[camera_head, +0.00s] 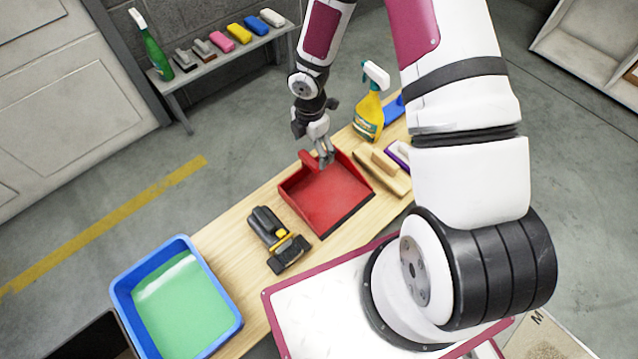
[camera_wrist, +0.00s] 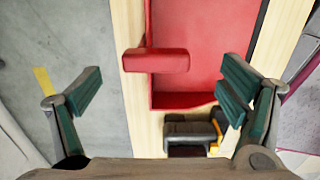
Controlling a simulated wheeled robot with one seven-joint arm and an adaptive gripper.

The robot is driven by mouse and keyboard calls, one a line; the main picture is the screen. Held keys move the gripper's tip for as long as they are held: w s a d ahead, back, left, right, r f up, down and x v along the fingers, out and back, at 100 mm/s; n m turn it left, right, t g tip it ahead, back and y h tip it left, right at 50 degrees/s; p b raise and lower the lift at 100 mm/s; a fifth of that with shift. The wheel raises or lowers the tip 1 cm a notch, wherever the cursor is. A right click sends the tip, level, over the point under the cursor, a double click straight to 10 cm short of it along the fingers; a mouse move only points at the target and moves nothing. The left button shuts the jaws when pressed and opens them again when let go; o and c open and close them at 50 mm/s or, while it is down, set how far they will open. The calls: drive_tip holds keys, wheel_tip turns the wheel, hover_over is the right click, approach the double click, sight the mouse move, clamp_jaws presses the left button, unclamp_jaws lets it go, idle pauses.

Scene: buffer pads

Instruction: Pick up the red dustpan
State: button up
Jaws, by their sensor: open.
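The red dustpan (camera_head: 326,196) lies on the wooden bench in the head view, its handle at the back left edge. My gripper (camera_head: 325,158) is over that handle end, pointing down. In the wrist view the dustpan's pan (camera_wrist: 205,50) fills the upper middle, and its stubby red handle (camera_wrist: 155,61) juts to the left. My gripper's two fingers (camera_wrist: 160,88) are spread wide, one on each side of the handle, with nothing between them in their grip. The fingertips look apart from the handle; the exact height gap cannot be told.
On the wooden bench (camera_head: 235,225) are a black and yellow tool (camera_head: 277,240), a yellow spray bottle (camera_head: 369,105) and a wooden brush (camera_head: 382,170) close to the dustpan. A blue tub (camera_head: 178,300) with green liquid stands front left. A shelf (camera_head: 225,65) holds several colored items behind.

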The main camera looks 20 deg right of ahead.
sight(309, 158)
drive_tip(key=shift+w+a+f+b, duration=0.1)
drive_tip(key=shift+a+f+b, duration=0.1)
drive_tip(key=shift+f+b, duration=0.95)
drive_tip(key=shift+w+a+f+b, duration=0.15)
drive_tip(key=shift+f+b, duration=0.35)
drive_tip(key=shift+f, duration=1.15)
drive_tip(key=shift+s, duration=0.1)
drive_tip(key=shift+r, duration=0.1)
drive_tip(key=c, duration=2)
